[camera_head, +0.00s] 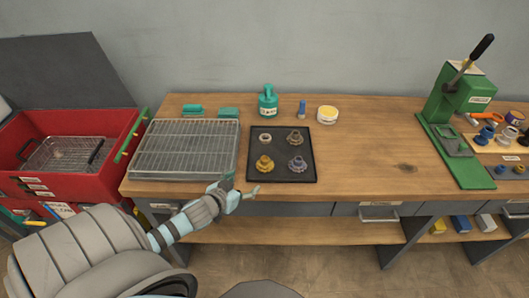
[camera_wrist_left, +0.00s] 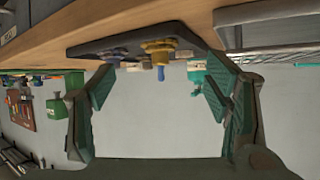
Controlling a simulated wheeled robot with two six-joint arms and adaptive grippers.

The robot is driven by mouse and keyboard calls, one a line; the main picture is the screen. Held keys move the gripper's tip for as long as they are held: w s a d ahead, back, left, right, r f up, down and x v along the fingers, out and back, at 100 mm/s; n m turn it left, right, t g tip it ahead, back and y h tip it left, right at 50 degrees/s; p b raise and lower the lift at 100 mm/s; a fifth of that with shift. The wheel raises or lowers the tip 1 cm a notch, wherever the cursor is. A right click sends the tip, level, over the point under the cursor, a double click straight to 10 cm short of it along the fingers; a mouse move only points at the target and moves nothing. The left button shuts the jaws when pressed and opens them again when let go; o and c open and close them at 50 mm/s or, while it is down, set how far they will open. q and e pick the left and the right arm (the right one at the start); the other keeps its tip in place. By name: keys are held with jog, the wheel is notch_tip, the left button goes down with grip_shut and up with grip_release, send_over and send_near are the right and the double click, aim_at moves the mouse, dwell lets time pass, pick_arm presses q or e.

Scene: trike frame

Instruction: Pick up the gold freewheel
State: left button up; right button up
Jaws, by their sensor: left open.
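The gold freewheel (camera_head: 265,164) sits on the black mat (camera_head: 280,177) at its front left corner, on the wooden bench. It also shows in the left wrist view (camera_wrist_left: 158,47), between the finger pads and farther off. My left gripper (camera_head: 243,187) is open and empty at the front edge of the bench, short of the mat and apart from the freewheel. Its fingers in the left wrist view (camera_wrist_left: 158,90) are spread wide. Several other grey and dark toothed parts, such as the blue-grey one (camera_head: 297,164), lie on the same mat. My right gripper is not in view.
A wire rack tray (camera_head: 186,149) stands left of the mat. A teal bottle (camera_head: 268,101), a small blue bottle (camera_head: 302,108) and a round tub (camera_head: 327,115) stand behind it. A green press (camera_head: 455,130) is at the right. The bench between mat and press is clear.

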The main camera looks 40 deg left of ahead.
aim_at(267, 158)
pick_arm(q)
jog(key=shift+w+a+r+t, duration=0.25)
jog(key=shift+w+a+r, duration=0.05)
jog(key=shift+w+r, duration=0.3)
jog(key=shift+w+a+r+t, duration=0.25)
jog(key=shift+w+a+r, duration=0.05)
jog(key=shift+w+r, duration=0.3)
jog(key=shift+b+x, duration=0.8)
jog(key=shift+x, duration=0.2)
jog(key=b+x, duration=0.2)
jog(key=x, duration=0.2)
jog(key=b+x, duration=0.2)
jog(key=x, duration=0.1)
jog(key=b+x, duration=0.3)
jog(key=x, duration=0.1)
jog(key=shift+w+d+f, duration=0.3)
jog(key=shift+f, duration=0.05)
jog(key=shift+w+h, duration=0.3)
jog(key=shift+w, duration=0.15)
jog(key=shift+r, duration=0.1)
jog(key=c, duration=0.9)
grip_shut()
